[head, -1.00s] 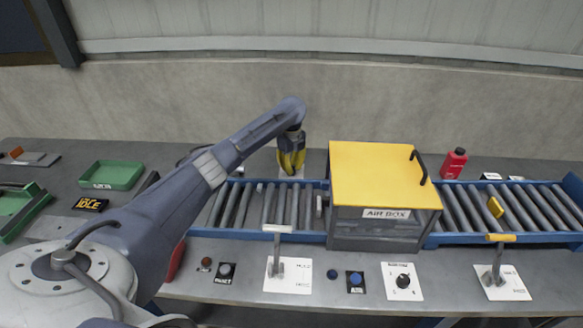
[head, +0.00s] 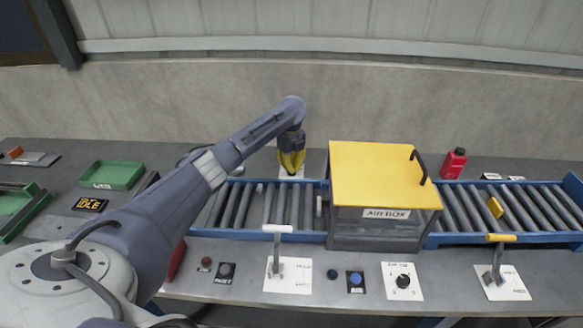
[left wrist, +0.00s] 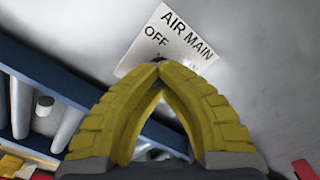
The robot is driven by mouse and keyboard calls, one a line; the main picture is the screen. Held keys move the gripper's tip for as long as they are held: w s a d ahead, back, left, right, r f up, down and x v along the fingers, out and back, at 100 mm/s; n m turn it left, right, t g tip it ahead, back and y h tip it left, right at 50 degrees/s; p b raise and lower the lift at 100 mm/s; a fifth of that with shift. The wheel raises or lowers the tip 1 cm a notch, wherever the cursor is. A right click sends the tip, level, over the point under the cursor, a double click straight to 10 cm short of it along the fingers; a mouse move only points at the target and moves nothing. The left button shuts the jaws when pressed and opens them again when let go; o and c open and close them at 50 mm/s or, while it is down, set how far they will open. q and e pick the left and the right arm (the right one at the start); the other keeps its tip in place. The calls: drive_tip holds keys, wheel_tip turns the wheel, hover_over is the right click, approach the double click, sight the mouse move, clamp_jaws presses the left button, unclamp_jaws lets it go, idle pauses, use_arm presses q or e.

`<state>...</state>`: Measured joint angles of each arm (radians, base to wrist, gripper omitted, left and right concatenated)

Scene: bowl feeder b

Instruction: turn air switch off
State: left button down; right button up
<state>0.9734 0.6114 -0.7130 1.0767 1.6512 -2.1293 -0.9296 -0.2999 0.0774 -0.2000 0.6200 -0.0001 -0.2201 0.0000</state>
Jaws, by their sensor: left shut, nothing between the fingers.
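A white plate lettered AIR MAIN and OFF (left wrist: 165,42) lies on the grey bench in the left wrist view. In the head view a bit of a white plate (head: 298,177) shows under the gripper, behind the conveyor. My left gripper (head: 291,174) points down at it, with its yellow fingers shut and empty. My right gripper is not in view.
The blue roller conveyor (head: 235,234) runs in front of the gripper. The yellow-topped AIR BOX (head: 375,172) stands close on the right. A red bottle (head: 454,163) is farther right, and a green tray (head: 111,175) is at the left. A wall rises behind.

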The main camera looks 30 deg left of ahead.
use_arm(q)
drive_tip(key=shift+r+n, duration=0.1)
drive_tip(key=shift+n, duration=0.2)
drive_tip(key=n, duration=0.3)
drive_tip(key=shift+a+n, duration=0.1)
drive_tip(key=shift+n, duration=0.3)
drive_tip(key=n, duration=0.9)
drive_tip(key=shift+n, duration=2.2)
drive_tip(key=c, duration=2.1)
unclamp_jaws()
